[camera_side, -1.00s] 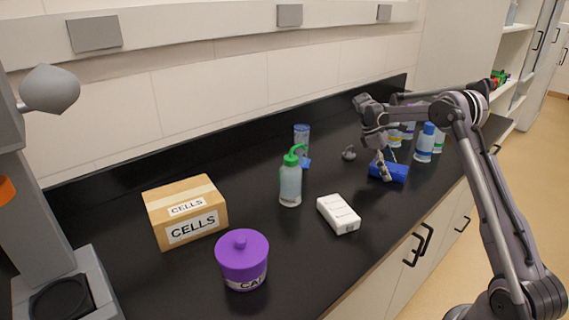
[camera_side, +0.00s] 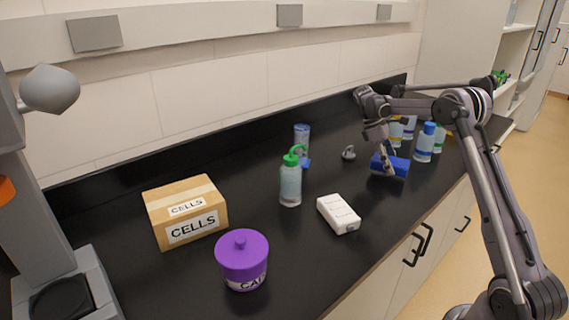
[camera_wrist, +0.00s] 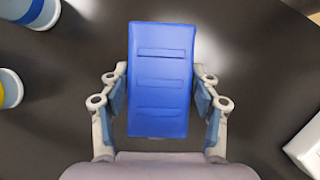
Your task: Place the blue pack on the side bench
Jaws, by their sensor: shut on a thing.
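The blue pack (camera_side: 393,166) is a small blue block with ridged lines on its top. My gripper (camera_side: 385,160) is shut on it near the right part of the black bench. In the wrist view the pack (camera_wrist: 161,75) stands lengthwise between the two fingers of my gripper (camera_wrist: 160,110), with a finger pad at each long side. The pack seems to be slightly above the bench top; the exact gap is hard to tell. No separate side bench can be made out for certain.
Several bottles, one white with a blue cap (camera_side: 425,145), stand just right of the pack. A white box (camera_side: 338,214), green-topped bottle (camera_side: 291,182), purple jar (camera_side: 242,262) and CELLS carton (camera_side: 185,212) stand to the left. A small grey item (camera_side: 348,153) lies behind. Bare bench lies between.

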